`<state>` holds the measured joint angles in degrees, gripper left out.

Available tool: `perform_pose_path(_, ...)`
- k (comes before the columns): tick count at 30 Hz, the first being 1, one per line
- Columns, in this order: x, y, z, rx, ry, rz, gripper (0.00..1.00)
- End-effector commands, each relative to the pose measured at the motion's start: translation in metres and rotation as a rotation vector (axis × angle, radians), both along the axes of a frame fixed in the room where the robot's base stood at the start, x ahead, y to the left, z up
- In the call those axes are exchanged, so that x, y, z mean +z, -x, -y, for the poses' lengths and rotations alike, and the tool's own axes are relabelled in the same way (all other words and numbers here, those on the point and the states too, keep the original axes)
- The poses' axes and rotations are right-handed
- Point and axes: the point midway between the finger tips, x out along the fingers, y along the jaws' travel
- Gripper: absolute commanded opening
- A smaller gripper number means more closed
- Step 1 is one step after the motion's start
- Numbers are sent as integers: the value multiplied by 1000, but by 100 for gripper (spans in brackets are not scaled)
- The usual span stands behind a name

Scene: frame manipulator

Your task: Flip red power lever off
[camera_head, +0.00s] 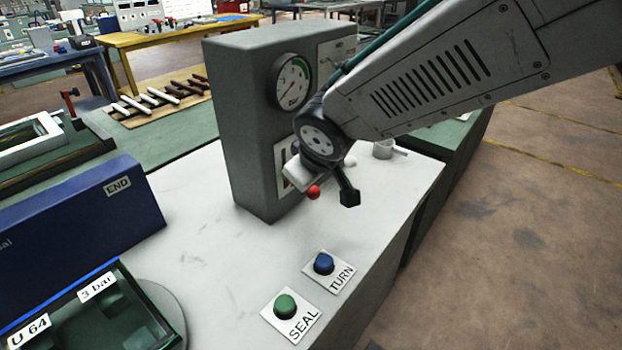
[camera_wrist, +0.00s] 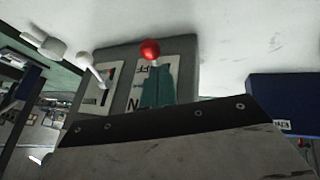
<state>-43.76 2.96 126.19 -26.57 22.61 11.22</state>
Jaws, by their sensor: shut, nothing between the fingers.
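The red ball knob of the power lever (camera_head: 314,192) sticks out low in front of the grey box (camera_head: 247,130). It also shows in the wrist view (camera_wrist: 150,49), at the edge of a white plate with partly hidden letters, near the end reading "FF". In the wrist view the shut fingers (camera_wrist: 157,88) lie just below the knob and cover part of the plate. The gripper is empty; I cannot tell whether it touches the knob.
The box carries a round gauge (camera_head: 290,82). In front, a green SEAL button (camera_head: 286,306) and a blue TURN button (camera_head: 323,263) sit on the white tabletop (camera_head: 200,230). A blue END block (camera_head: 80,215) stands at left.

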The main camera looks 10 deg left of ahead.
Motion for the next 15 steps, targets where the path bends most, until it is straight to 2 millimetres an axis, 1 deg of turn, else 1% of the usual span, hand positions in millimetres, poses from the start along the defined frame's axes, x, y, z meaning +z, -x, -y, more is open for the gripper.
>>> perform_pose_path(5, 18, 14, -10, -2, -2, 3, 0)
perform_pose_path(6, 25, 18, -11, -5, -3, 3, 0)
perform_pose_path(12, 55, 43, 14, -12, -4, 3, 0)
perform_pose_path(15, 68, 54, 23, -15, -5, 3, 0)
